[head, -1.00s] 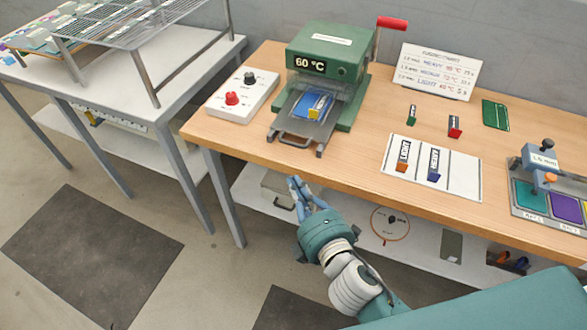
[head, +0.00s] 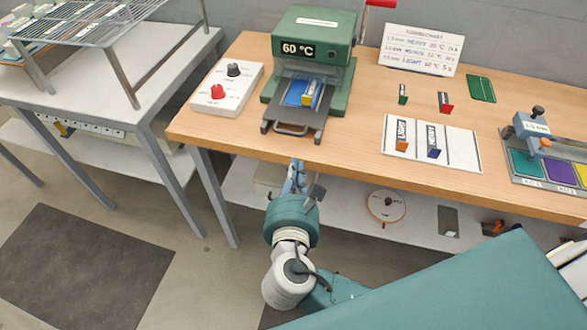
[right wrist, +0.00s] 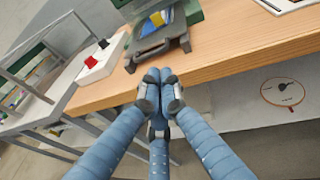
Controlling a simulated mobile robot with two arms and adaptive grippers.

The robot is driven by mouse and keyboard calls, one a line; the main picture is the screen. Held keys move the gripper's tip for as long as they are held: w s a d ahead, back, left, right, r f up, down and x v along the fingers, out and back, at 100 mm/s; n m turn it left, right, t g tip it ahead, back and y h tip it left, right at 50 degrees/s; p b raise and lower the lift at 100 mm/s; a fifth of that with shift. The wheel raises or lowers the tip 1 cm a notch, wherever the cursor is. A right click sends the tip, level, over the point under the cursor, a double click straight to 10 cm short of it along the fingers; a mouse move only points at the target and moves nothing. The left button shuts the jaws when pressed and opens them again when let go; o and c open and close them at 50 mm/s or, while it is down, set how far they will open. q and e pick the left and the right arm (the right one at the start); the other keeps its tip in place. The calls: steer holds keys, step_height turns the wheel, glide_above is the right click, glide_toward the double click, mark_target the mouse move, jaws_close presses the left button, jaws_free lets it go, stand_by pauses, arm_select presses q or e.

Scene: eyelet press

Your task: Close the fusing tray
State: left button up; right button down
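The fusing tray (head: 313,122) is a grey slide pulled out of the front of the green press (head: 310,35), whose display reads 60 °C. A dark bar handle (head: 290,130) is at its front edge. A blue piece (head: 296,92) and a yellow-and-white block (head: 313,95) lie on the tray. My right gripper (head: 296,165) is shut and empty, in front of the table edge and below the handle, apart from it. In the right wrist view, its fingertips (right wrist: 159,76) meet just below the tray (right wrist: 158,42). My left gripper is not in view.
A control box (head: 227,88) with red and dark knobs stands left of the press. A white labelled mat (head: 460,150) with small blocks lies to the right, before a chart (head: 420,50). The table edge (head: 340,169) lies close to my right gripper. A lower shelf (head: 335,213) is underneath.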

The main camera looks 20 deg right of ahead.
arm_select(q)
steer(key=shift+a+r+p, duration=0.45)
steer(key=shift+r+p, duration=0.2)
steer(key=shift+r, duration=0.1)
arm_select(e)
glide_toward(305, 117)
steer(key=shift+w+a+f, duration=0.2)
steer(key=shift+a+f, duration=0.65)
steer(key=shift+f, duration=0.05)
steer(key=shift+w+d+r, duration=0.1)
steer(key=shift+w+d, duration=0.15)
steer(key=shift+w, duration=0.05)
steer(key=w+d, duration=0.1)
steer(key=w, duration=0.1)
steer(key=w+d+p, duration=0.1)
steer(key=w+d, duration=0.1)
steer(key=w+d+p, duration=0.1)
steer(key=w, duration=0.1)
steer(key=shift+w+d, duration=0.15)
steer(key=shift+w, duration=0.05)
steer(key=shift+s+r, duration=0.1)
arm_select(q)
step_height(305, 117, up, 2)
